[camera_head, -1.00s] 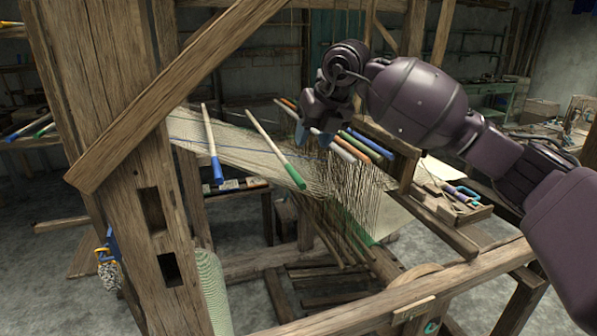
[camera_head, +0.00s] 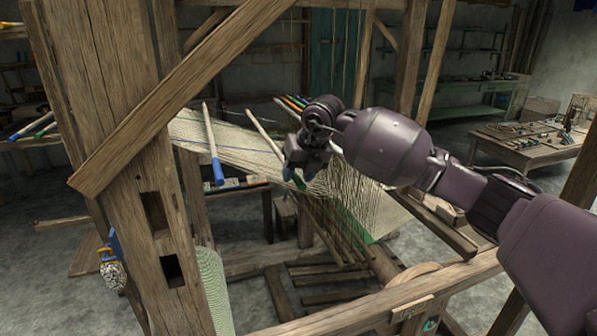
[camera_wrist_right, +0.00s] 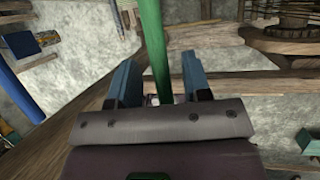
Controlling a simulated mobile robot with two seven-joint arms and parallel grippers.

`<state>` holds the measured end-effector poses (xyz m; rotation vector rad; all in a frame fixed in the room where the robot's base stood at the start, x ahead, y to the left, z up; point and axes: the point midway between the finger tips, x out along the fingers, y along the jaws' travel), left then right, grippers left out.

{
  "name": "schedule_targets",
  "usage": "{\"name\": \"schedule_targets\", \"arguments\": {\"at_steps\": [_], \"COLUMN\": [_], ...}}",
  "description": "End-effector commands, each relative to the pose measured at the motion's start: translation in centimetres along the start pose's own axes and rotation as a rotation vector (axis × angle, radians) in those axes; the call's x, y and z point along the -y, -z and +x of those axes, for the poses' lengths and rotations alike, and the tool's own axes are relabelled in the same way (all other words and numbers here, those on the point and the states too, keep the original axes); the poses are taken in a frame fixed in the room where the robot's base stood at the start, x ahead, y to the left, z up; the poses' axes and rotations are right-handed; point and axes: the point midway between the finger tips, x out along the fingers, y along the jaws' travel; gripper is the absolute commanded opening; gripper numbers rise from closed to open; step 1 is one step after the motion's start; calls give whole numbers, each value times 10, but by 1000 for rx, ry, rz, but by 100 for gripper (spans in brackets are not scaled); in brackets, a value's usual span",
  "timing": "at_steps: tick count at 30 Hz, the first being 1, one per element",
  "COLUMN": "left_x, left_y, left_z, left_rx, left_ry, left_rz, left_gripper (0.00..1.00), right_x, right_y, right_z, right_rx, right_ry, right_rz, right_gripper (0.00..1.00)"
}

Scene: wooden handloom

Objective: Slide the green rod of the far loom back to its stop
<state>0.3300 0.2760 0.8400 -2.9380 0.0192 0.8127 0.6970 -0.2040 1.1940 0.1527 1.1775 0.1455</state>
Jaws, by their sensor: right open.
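A pale rod with a green end (camera_head: 266,133) lies slanted across the warp of the loom in the head view. My right gripper (camera_head: 293,178) is at its near, green end and covers part of it. In the right wrist view the green end (camera_wrist_right: 153,40) runs between the two blue fingers of my right gripper (camera_wrist_right: 157,88). The fingers are open, with a gap on each side of the rod. A similar rod with a blue end (camera_head: 212,148) lies to its left. My left gripper is not in view.
A thick wooden post and diagonal brace (camera_head: 165,103) stand at the left front. Several coloured rods (camera_head: 291,103) lie behind my right arm, mostly hidden. Another blue and a green rod (camera_head: 45,130) show at the far left. A front beam (camera_head: 370,312) crosses below.

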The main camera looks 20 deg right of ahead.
Motion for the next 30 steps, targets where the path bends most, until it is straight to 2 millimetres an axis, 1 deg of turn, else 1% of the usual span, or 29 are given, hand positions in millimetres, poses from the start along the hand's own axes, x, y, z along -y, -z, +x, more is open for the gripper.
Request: {"name": "schedule_targets", "arguments": {"at_steps": [6, 8, 15, 21, 23, 26, 30], "left_x": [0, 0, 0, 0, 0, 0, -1], "left_y": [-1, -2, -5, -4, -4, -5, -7], "left_z": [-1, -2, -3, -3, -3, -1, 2], "left_rx": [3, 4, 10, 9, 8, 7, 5], "left_ry": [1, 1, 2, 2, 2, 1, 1], "left_rz": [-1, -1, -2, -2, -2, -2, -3], "left_gripper": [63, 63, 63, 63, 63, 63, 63], "right_x": [0, 0, 0, 0, -3, -18, -55], "right_y": [0, 0, 0, 0, 0, -1, -3], "right_z": [0, 0, 0, 0, 0, -2, -6], "right_rx": [0, 0, 0, 0, 0, 1, 3], "right_ry": [0, 0, 0, 0, -1, -2, -4], "right_rz": [0, 0, 0, 0, -1, -3, -5], "right_gripper": [44, 37, 0, 0, 0, 0, 0]}}
